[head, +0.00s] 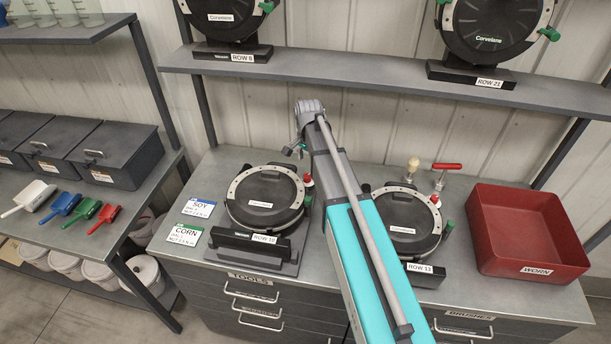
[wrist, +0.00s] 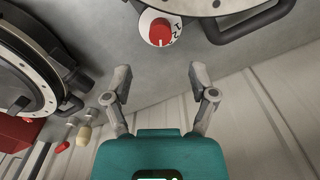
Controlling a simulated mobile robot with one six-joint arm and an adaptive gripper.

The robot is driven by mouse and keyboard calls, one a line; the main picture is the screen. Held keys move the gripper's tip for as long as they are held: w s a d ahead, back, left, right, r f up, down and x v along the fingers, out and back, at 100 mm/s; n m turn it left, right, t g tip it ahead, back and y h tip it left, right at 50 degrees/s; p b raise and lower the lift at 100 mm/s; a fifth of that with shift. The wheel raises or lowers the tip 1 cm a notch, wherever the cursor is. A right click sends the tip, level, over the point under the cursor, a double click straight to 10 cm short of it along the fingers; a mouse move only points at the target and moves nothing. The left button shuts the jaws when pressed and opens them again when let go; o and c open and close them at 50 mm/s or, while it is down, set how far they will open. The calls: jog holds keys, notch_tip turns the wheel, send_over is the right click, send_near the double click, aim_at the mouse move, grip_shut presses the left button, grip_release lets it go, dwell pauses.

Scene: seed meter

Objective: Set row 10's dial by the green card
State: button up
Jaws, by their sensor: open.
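The row 10 meter (head: 266,198), a round black unit with a light rim, sits on the bench; its label reads ROW 10. Its small red and white dial (head: 308,181) is on the right side. In the wrist view the dial (wrist: 160,32) shows a red knob on a white face with a few numerals; its exact setting is too small to tell. The green card (head: 186,235), headed CORN, lies left of the meter; its small print is unreadable. My gripper (wrist: 160,74) is open and empty, its fingers spread short of the dial and apart from it.
A blue SOY card (head: 200,208) lies behind the green one. The row 13 meter (head: 399,220) stands right, partly hidden by my arm. A brush (head: 412,167), a red-handled tool (head: 446,168) and a red WORN bin (head: 528,228) are right. A shelf (head: 350,80) runs above.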

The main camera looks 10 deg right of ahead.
aim_at(307, 175)
jog(key=shift+f, duration=0.1)
notch_tip(307, 175, down, 7)
jog(key=b, duration=0.7)
jog(key=shift+a+f, duration=0.1)
jog(key=shift+f, duration=0.05)
dwell(0.5)
grip_shut()
